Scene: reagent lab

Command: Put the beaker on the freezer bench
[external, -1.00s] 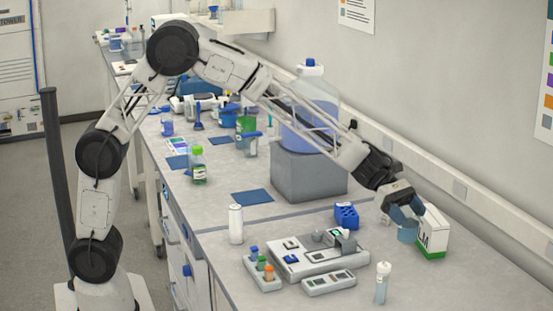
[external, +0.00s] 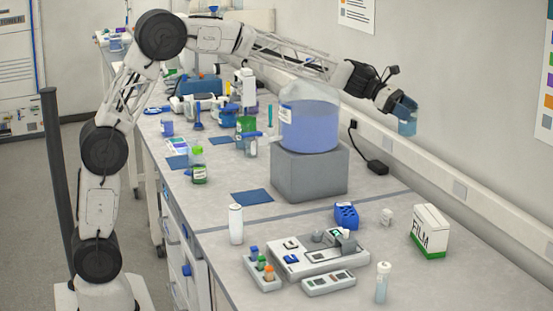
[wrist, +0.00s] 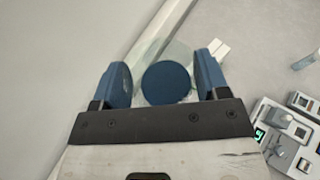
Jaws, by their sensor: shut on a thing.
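The beaker (external: 407,127) is a small clear vessel with blue contents. My gripper (external: 403,104) is shut on it and holds it high in the air, in front of the wall at the right. In the wrist view the beaker's round blue contents (wrist: 167,83) sit between the two blue fingers of my gripper (wrist: 165,85). The long grey bench (external: 215,215) runs below. No label shows which surface is the freezer bench; a further bench section (external: 104,42) stands at the far back left.
A large carboy of blue liquid (external: 309,127) stands on a grey block (external: 309,172) left of the beaker. A film box (external: 429,231), a device (external: 318,256) and a white bottle (external: 236,224) stand on the near bench. Blue mats (external: 252,196) lie flat with bare room around them.

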